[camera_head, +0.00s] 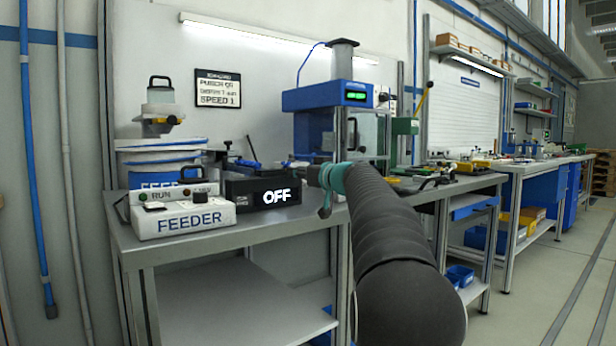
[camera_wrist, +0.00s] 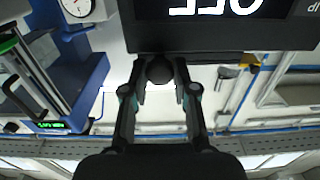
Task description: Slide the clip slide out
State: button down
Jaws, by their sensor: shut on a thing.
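A dark round knob (camera_wrist: 159,70) sits between the fingertips of my gripper (camera_wrist: 160,84) in the wrist view, and the fingers are shut on it. It appears to belong to the clip slide, but the slide's body cannot be made out. Just above the knob in that view is the black box (camera_wrist: 225,38) with an upside-down lit display. In the head view this black box (camera_head: 240,190) reads OFF and stands on the bench, with my gripper (camera_head: 308,174) at its right end. My own arm hides the bench to the right of it.
A white FEEDER control box (camera_head: 185,218) stands in front of a white and blue feeder bucket (camera_head: 160,160) at left. A blue machine with a green display (camera_head: 340,97) stands behind my gripper. The front strip of the metal bench (camera_head: 250,228) is clear.

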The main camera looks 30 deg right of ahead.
jog(key=shift+d, duration=0.15)
jog(key=c, duration=0.9)
grip_release()
jog(key=shift+d, duration=0.15)
jog(key=s, duration=0.4)
jog(key=s+d, duration=0.1)
jog(key=s, duration=0.6)
jog(key=shift+s+d, duration=0.4)
jog(key=shift+m, duration=0.3)
